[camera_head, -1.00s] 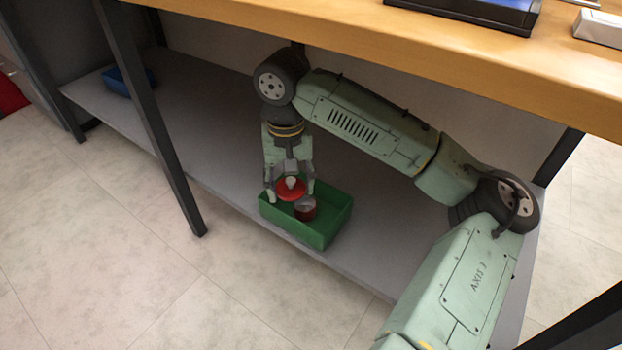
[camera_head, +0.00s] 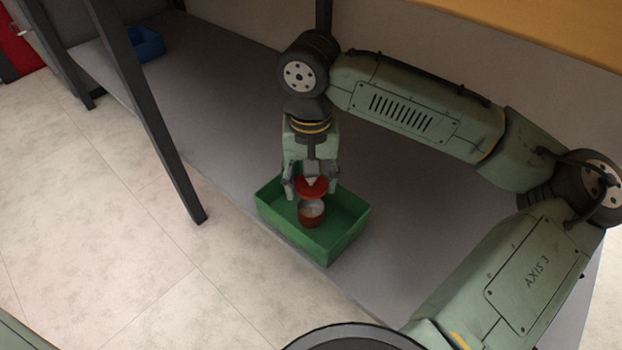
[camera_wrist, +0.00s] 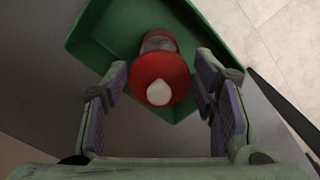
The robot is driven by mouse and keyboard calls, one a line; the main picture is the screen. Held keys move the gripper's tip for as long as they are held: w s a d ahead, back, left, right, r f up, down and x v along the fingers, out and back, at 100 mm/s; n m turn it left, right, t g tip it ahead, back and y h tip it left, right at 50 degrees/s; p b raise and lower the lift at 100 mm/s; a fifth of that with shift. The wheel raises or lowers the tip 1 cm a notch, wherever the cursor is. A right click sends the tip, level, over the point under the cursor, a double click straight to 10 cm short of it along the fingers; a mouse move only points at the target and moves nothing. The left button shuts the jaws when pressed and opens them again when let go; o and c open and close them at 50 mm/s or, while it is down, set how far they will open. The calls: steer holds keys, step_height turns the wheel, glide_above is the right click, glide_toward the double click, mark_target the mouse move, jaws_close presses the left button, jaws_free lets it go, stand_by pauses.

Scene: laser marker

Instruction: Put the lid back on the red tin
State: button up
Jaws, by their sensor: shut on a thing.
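The red tin (camera_head: 311,217) stands open at the top in a green bin; its pale grey inside shows. The red lid (camera_head: 300,186) with a whitish knob is held in my gripper (camera_head: 311,188), just behind and above the tin in the head view. In the wrist view the lid (camera_wrist: 174,88) lies between my two fingers (camera_wrist: 161,78) and covers part of the tin (camera_wrist: 158,36). The lid looks apart from the tin, but the exact height gap cannot be told.
The green bin (camera_head: 340,240) has low walls around the tin and sits on a grey lower shelf (camera_head: 215,125) near its front edge. A blue bin (camera_head: 148,46) is at the far left. A dark table leg (camera_head: 160,140) stands left. The wooden worktop (camera_head: 560,35) overhangs the shelf.

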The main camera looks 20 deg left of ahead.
mark_target(311, 189)
steer(key=shift+f+b, duration=1.95)
steer(key=shift+b, duration=0.05)
steer(key=shift+f, duration=0.85)
steer(key=shift+s+p, duration=0.15)
steer(key=shift+p, duration=0.45)
steer(key=shift+f+p, duration=0.2)
steer(key=shift+p, duration=0.75)
stand_by(0.5)
steer(key=o, duration=0.9)
steer(key=shift+o, duration=0.7)
steer(key=o, duration=0.4)
